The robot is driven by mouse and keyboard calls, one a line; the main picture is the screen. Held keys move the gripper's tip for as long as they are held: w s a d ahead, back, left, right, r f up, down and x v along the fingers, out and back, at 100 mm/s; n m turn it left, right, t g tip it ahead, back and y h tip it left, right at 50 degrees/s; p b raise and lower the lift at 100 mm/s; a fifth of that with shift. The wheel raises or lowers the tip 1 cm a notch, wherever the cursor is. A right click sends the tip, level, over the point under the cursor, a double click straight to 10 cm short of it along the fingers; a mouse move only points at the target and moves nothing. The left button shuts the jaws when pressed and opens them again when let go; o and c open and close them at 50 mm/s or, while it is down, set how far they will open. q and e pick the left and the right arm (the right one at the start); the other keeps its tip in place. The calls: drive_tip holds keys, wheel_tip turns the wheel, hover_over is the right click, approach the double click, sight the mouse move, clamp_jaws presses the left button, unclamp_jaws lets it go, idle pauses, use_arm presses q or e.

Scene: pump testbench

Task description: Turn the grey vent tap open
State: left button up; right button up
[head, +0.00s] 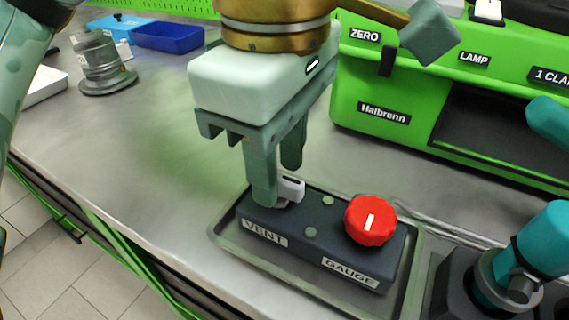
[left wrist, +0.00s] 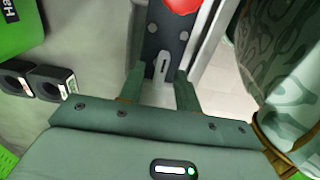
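The grey vent tap (head: 292,188) sits at the VENT-labelled end of a dark valve block (head: 330,258). My left gripper (head: 277,175) points down over that end, with one finger in front of the tap and partly hiding it. In the left wrist view my left gripper (left wrist: 159,92) has its fingers apart, and the tap (left wrist: 163,68) shows between and just beyond the tips. I cannot tell whether a finger touches it. The red knob (head: 371,220) is at the GAUGE end of the block. My right gripper is not in view.
The block stands in a shallow grey tray (head: 224,243) near the bench's front edge. A green test unit (head: 350,95) stands behind. Teal fittings (head: 537,245) are at the right. A blue bin (head: 168,38) and a grey metal part (head: 100,62) are at the back left.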

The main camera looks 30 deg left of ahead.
use_arm(q)
drive_tip(key=shift+f, duration=0.25)
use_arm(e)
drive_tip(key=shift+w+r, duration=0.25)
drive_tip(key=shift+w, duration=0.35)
use_arm(q)
clamp_jaws()
